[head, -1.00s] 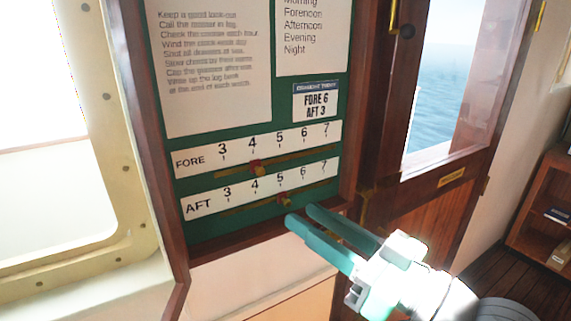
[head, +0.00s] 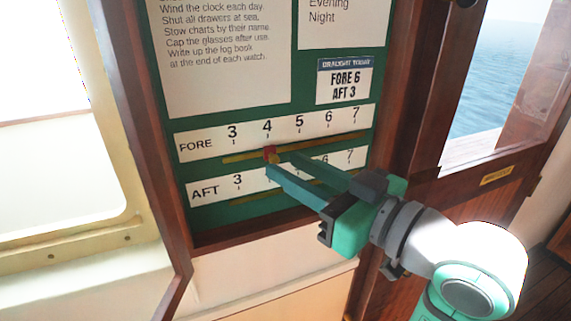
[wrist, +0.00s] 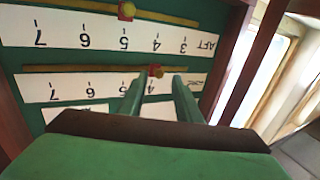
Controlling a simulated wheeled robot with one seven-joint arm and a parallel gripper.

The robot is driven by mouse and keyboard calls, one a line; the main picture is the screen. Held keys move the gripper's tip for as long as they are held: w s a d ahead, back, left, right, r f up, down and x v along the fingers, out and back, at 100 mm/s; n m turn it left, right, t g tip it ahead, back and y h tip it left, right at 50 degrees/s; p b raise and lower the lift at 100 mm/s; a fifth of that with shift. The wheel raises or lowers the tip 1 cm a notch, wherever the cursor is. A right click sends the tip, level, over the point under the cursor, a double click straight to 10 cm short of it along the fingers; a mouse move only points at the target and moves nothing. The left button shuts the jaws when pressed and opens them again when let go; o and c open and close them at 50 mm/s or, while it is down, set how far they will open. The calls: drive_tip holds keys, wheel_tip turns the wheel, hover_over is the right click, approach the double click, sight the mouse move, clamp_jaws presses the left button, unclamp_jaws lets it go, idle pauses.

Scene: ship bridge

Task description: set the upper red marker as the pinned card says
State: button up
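The pinned card (head: 345,82) reads FORE 6, AFT 3. The upper red marker (head: 270,152) sits on the upper brass rail at about 4 on the FORE scale (head: 200,144); it also shows in the wrist view (wrist: 155,70). My gripper (head: 276,162) is open, with its fingertips at the upper marker. In the wrist view my gripper (wrist: 160,80) has a fingertip on each side of the marker, with gaps; whether they touch it I cannot tell. The lower red marker (wrist: 127,10) is near 5 on the AFT scale and is hidden by my gripper in the head view.
The green board (head: 300,120) has a wooden frame (head: 400,90) around it. A larger sheet of rules (head: 220,70) hangs above the scales. The wooden door with a window (head: 500,90) stands to the right, and a pale window frame (head: 145,225) to the left.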

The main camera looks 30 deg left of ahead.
sight(272, 156)
drive_tip(key=shift+w+a, duration=0.25)
drive_tip(key=shift+a, duration=0.85)
clamp_jaws()
drive_tip(key=shift+w, duration=0.1)
